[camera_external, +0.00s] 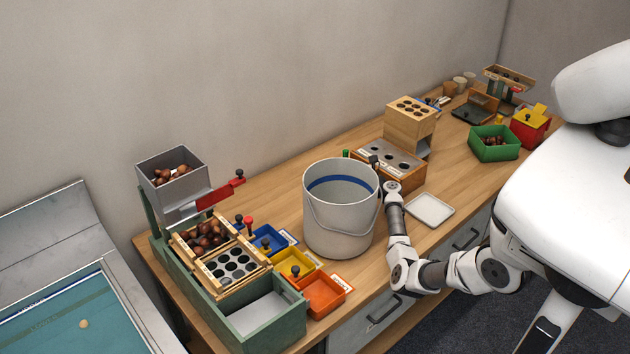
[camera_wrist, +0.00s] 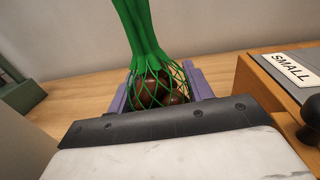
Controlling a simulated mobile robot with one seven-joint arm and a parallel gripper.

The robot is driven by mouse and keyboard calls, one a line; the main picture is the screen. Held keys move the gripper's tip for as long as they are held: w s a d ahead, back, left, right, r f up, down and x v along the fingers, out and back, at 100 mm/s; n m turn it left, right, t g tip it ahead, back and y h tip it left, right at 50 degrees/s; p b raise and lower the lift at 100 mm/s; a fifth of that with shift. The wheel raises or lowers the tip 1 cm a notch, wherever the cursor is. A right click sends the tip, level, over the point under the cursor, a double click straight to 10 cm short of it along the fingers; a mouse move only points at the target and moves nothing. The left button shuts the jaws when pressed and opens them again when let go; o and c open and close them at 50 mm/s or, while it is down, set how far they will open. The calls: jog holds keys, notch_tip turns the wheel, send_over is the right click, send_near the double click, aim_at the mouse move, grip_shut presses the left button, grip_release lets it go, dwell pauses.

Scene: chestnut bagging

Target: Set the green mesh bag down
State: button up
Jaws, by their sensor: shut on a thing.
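The green mesh bag (camera_wrist: 150,50) stands upright in the wrist view, its gathered green top rising out of the picture and brown chestnuts in its net lower part. My gripper (camera_wrist: 163,95) is shut on the bag low down, with purple pieces on both sides of the net. The dark edge of my wrist hides the bag's bottom, so I cannot tell whether it touches the table. In the external view only a bit of green from the bag (camera_external: 346,153) shows behind the bucket's rim. My gripper (camera_external: 373,162) is mostly hidden there by the bucket and the wooden box.
A grey bucket (camera_external: 340,228) stands close left of my arm. A wooden box with a label reading SMALL (camera_wrist: 291,69) is close on the right. A white tray (camera_external: 430,208) lies right of my forearm. Bare wooden tabletop (camera_wrist: 85,88) shows around the bag.

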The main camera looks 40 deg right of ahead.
jog(key=shift+f, duration=2.05)
jog(key=shift+f+b, duration=0.25)
jog(key=shift+b, duration=0.1)
jog(key=o, duration=1.1)
jog(key=shift+r, duration=0.1)
jog(key=shift+c, duration=0.2)
jog(key=shift+r, duration=0.1)
jog(key=shift+s, duration=0.15)
jog(key=s, duration=0.4)
jog(key=s+d, duration=0.1)
jog(key=s, duration=0.6)
jog(key=shift+s+d, duration=0.25)
jog(key=shift+s, duration=0.05)
